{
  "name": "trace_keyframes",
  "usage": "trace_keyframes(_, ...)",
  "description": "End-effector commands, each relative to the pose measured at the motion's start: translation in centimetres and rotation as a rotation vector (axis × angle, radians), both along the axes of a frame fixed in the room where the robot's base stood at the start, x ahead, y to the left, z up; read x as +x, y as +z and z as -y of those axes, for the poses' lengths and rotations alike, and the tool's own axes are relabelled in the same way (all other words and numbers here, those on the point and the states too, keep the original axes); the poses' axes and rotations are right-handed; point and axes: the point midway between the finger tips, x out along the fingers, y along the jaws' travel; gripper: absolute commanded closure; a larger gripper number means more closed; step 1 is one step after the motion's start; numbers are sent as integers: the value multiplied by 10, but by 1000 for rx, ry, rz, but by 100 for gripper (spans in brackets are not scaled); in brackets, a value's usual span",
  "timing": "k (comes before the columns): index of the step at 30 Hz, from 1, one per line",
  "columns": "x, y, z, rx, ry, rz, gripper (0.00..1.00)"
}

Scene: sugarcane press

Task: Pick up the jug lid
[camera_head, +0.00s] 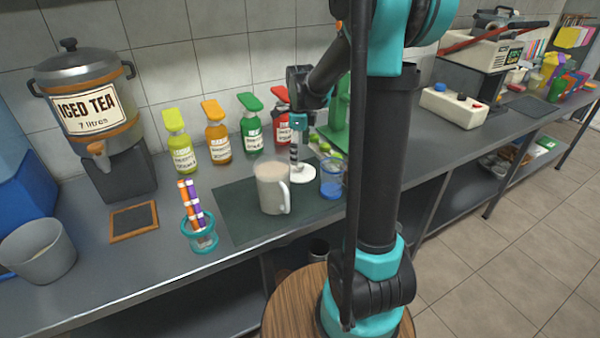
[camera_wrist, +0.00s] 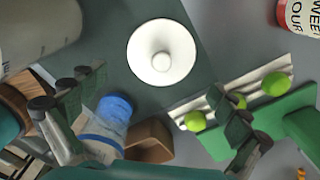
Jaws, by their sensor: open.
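The jug lid is a white round disc with a small knob; it lies flat on the dark mat in the wrist view (camera_wrist: 161,70) and beside the jug in the head view (camera_head: 304,175). The pale jug (camera_head: 270,195) with a handle stands to its left, filled with a beige drink; part of it shows at the upper left of the wrist view (camera_wrist: 35,30). My gripper (camera_wrist: 165,105) is open and empty, its fingers apart on either side in the wrist view. In the head view my gripper (camera_head: 296,130) is above the lid, partly hidden.
A blue-banded glass (camera_head: 331,180) stands right of the lid. Syrup bottles (camera_head: 215,135) line the wall. A teal-rimmed holder (camera_head: 199,235) stands at the mat's left.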

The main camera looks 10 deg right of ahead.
Motion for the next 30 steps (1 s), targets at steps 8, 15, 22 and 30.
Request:
trace_keyframes(8, 1, -20, 0, 0, 0, 0, 0)
trace_keyframes(15, 3, -53, -1, 0, 0, 0, 0)
trace_keyframes(22, 3, -62, -1, 0, 0, 0, 0)
trace_keyframes(30, 3, -62, -1, 0, 0, 0, 19)
